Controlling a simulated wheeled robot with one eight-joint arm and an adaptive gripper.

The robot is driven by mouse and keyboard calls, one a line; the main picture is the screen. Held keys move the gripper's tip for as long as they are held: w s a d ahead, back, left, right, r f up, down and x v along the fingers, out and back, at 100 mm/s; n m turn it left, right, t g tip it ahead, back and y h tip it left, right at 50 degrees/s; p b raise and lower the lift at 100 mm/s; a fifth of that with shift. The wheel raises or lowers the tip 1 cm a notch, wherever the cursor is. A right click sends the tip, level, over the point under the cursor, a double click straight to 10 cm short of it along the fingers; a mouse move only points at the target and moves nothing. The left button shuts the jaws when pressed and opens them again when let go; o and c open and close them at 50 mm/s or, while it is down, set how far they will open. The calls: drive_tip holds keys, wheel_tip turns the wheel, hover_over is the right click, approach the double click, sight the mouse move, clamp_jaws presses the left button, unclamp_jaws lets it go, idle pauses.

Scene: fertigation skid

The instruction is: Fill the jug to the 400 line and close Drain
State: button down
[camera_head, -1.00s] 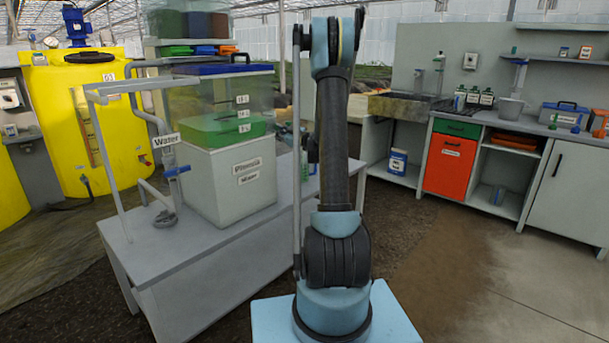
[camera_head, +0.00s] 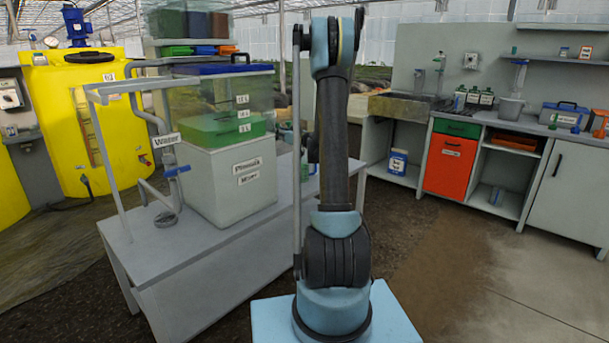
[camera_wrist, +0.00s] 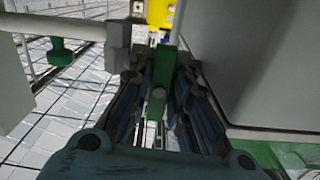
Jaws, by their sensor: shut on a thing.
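In the wrist view, my gripper (camera_wrist: 158,100) is shut on a green lever handle (camera_wrist: 160,72), which lies between its fingers. A grey fitting (camera_wrist: 118,42) on a pipe sits beside the fingertips, and a yellow piece (camera_wrist: 161,12) shows beyond them. No readable label shows whether this handle is Drain. In the head view, my gripper is hidden, and the arm stands upright in the middle. A pipe marked Water (camera_head: 166,140) has a blue valve handle (camera_head: 177,171) left of the tank. I cannot make out the jug or a 400 line in either view.
A clear-topped tank (camera_head: 230,185) stands on a grey bench (camera_head: 190,262) left of my arm. Yellow tanks (camera_head: 95,150) stand farther left. A counter with a sink (camera_head: 405,104) and cabinets (camera_head: 450,165) runs along the right. The floor in front of it is clear.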

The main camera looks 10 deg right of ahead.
drive_tip(key=c, duration=1.4)
unclamp_jaws()
drive_tip(key=shift+d, duration=0.1)
drive_tip(key=shift+c, duration=0.2)
drive_tip(key=shift+d, duration=0.1)
drive_tip(key=v, duration=0.6)
drive_tip(key=shift+s+d, duration=0.2)
drive_tip(key=shift+s, duration=0.15)
